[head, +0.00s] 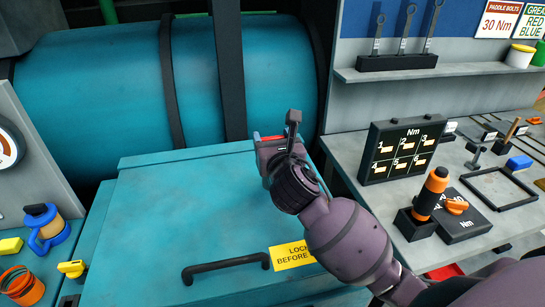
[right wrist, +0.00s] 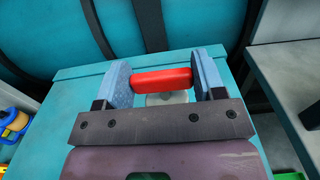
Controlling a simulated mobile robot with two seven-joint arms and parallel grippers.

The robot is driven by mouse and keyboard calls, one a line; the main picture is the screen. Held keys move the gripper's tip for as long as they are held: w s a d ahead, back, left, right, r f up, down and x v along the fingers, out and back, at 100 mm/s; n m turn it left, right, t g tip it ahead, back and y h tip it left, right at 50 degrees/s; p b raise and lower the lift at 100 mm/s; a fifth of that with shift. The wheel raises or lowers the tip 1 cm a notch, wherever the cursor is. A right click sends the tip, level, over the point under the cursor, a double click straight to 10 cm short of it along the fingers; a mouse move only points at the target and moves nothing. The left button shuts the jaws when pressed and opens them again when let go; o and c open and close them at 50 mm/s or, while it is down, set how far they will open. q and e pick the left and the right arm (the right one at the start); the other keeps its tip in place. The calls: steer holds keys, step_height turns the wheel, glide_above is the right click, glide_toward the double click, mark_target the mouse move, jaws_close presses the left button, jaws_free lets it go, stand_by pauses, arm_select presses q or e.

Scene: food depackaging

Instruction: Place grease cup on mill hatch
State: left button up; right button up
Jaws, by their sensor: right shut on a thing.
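The grease cup, with a red lid (right wrist: 162,79) and a pale body (right wrist: 167,98), is between the blue pads of my right gripper (right wrist: 165,80). The right gripper is shut on it. In the head view only a sliver of red shows at my right gripper (head: 268,140), mostly hidden by the gripper. The gripper is over the far right part of the teal mill hatch (head: 160,215), near its back edge. I cannot tell if the cup touches the hatch. The hatch has a black handle (head: 225,267) and a yellow lock label (head: 290,255). My left gripper is not in view.
A teal drum (head: 110,80) with black bands lies behind the hatch. A grey bench (head: 400,222) at right holds a black Nm board (head: 402,148) and an orange-handled tool (head: 432,190). A yellow-lidded cup (head: 520,56) stands on the shelf. The hatch's left part is clear.

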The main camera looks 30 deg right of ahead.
steer(key=shift+f+b, duration=0.4)
steer(key=shift+f, duration=1.8)
steer(key=o, duration=1.5)
steer(key=shift+s, duration=0.15)
steer(key=v, duration=1.1)
steer(key=shift+s+a, duration=0.15)
steer(key=shift+s, duration=0.25)
